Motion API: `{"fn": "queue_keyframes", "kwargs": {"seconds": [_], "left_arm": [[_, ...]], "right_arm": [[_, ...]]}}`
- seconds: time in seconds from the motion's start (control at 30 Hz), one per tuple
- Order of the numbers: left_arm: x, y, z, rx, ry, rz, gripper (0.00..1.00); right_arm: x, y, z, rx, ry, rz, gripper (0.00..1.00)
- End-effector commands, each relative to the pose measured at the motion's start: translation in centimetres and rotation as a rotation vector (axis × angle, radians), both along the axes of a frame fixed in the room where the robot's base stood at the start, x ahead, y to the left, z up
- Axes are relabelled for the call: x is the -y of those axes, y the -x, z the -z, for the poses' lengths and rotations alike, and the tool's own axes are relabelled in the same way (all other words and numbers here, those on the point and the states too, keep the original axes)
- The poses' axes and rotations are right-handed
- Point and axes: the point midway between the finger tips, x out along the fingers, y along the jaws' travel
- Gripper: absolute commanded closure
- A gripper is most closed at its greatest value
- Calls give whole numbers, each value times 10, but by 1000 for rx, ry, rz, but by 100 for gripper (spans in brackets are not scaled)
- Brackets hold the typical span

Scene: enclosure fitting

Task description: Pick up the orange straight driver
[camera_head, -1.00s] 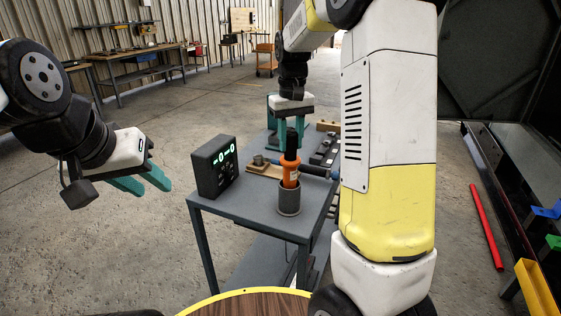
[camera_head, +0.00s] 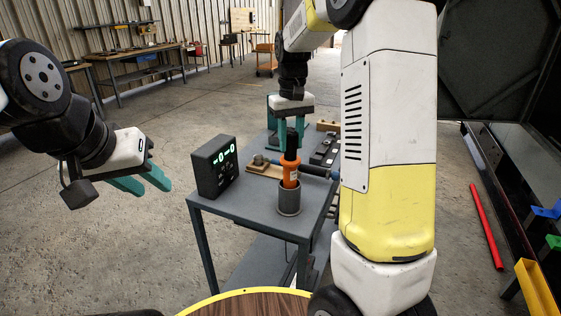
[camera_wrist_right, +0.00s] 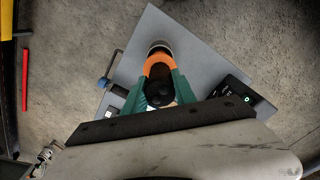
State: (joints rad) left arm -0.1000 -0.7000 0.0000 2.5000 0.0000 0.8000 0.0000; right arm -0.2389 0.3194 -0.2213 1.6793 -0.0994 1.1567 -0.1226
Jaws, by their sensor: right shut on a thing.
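The orange straight driver (camera_head: 290,172) stands upright in a grey cylindrical holder (camera_head: 289,199) near the front of the grey cart top, its black upper end pointing up. My right gripper (camera_head: 290,146) comes down from above and is shut on the driver's upper part. In the right wrist view, the teal fingers (camera_wrist_right: 160,96) sit on both sides of the black end, with the orange body (camera_wrist_right: 159,62) beyond. The driver's lower end is hidden inside the holder. My left gripper (camera_head: 142,186) is at the left, open and empty, away from the cart.
A black box with a green-lit display (camera_head: 214,166) stands left of the holder on the cart (camera_head: 240,203). A wooden block piece (camera_head: 263,168), a blue-handled tool (camera_head: 315,172) and dark blocks (camera_head: 324,152) lie behind. A red bar (camera_head: 487,227) lies on the floor at right.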

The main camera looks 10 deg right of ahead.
Motion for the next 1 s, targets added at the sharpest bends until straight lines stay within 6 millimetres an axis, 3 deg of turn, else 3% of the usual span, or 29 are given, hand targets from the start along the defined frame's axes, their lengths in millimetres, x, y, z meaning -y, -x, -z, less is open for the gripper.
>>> {"fn": "queue_keyframes", "kwargs": {"seconds": [0.47,0.67,1.0], "left_arm": [[0,0,0,0,0,0,64],[0,0,0,0,0,0,64],[0,0,0,0,0,0,64]], "right_arm": [[0,-1,-14,6,-1,0,100],[0,-2,-42,9,-2,0,100],[0,-1,-114,8,-1,0,100]]}}
